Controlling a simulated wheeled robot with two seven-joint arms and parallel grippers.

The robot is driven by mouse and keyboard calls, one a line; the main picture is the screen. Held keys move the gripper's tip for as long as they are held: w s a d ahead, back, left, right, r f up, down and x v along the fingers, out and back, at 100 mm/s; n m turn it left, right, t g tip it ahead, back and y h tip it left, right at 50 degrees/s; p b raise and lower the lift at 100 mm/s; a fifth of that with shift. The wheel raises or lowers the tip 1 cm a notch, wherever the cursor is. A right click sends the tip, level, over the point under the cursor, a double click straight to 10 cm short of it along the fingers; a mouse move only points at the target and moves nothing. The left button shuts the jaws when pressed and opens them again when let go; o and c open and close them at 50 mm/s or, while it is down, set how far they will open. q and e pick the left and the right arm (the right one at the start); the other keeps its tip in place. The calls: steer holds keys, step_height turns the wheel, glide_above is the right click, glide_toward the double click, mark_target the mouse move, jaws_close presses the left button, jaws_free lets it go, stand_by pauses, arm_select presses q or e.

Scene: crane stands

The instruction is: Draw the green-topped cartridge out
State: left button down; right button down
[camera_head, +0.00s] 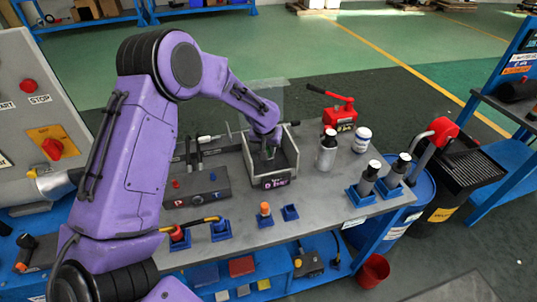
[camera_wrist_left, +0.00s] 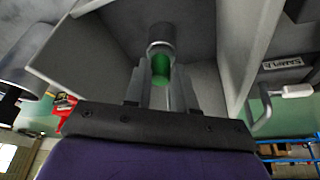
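My left gripper (camera_head: 268,150) reaches down into an open grey box (camera_head: 249,160) with a labelled front, standing on the workbench. In the left wrist view my left gripper (camera_wrist_left: 160,75) has a finger on each side of the green top of the cartridge (camera_wrist_left: 160,68). A grey round part (camera_wrist_left: 160,38) shows just beyond the green. The fingertips lie very close to the sides of the cartridge, but I cannot tell if they press on it. The box walls stand around the fingers. My right gripper is not in view.
Blue holders with cylinders (camera_head: 369,180) stand further right. A dark grey block (camera_head: 197,187) lies left. An orange-topped piece (camera_head: 265,214) is at the front edge.

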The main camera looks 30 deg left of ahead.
arm_select(q)
steer(key=shift+w+r+p, duration=0.1)
steer(key=shift+r+p, duration=0.05)
steer(key=shift+p, duration=0.35)
stand_by(0.4)
steer(key=shift+w+a+r, duration=0.1)
steer(key=shift+r, duration=0.05)
steer(key=shift+r+p, duration=0.15)
steer(key=shift+p, duration=0.2)
steer(key=shift+r+p, duration=3.1)
steer(key=shift+p, duration=0.25)
steer(key=shift+f, duration=0.1)
